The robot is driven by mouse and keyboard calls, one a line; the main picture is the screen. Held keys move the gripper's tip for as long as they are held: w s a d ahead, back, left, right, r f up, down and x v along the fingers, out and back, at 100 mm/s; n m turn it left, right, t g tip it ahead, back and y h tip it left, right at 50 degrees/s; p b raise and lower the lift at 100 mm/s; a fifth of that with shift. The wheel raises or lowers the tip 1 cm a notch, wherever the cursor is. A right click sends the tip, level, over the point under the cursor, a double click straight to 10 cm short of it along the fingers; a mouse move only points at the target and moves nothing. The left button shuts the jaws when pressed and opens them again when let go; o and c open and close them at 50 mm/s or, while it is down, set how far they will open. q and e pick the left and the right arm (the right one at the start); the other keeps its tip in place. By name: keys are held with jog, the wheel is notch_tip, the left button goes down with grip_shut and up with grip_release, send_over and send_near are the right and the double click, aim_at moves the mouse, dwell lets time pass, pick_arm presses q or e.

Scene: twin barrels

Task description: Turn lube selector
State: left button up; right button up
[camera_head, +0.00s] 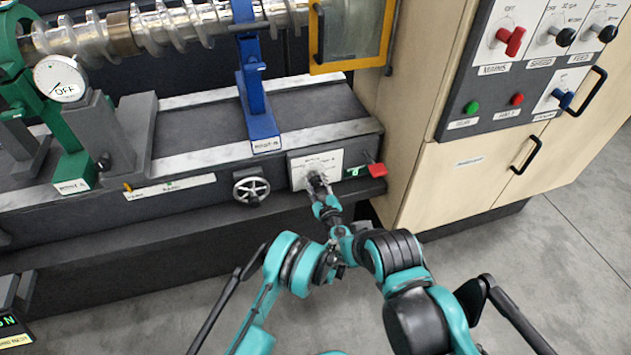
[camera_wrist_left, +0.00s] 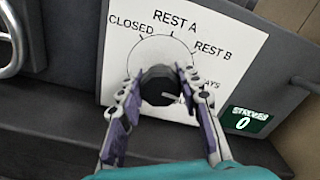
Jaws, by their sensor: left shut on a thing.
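The lube selector is a dark round knob (camera_wrist_left: 158,84) on a white label plate (camera_wrist_left: 190,35), with CLOSED, REST A and REST B around it. Further lettering ending in "AYS" is partly covered by a finger. A pale pointer line on the knob points right and slightly down. In the head view the plate (camera_head: 322,160) is on the front of the machine bed. My left gripper (camera_head: 318,183) reaches it from the front. In the left wrist view its fingers (camera_wrist_left: 158,92) are shut on the knob, one on each side. My right gripper is not seen.
A wooden cabinet with a control panel (camera_head: 485,122) stands on the right. The floor in front is clear.

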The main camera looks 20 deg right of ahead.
pick_arm(q)
jog(key=m, duration=0.4)
jog(key=shift+m, duration=1.9)
jog(key=o, duration=1.2)
jog(key=shift+c, duration=0.2)
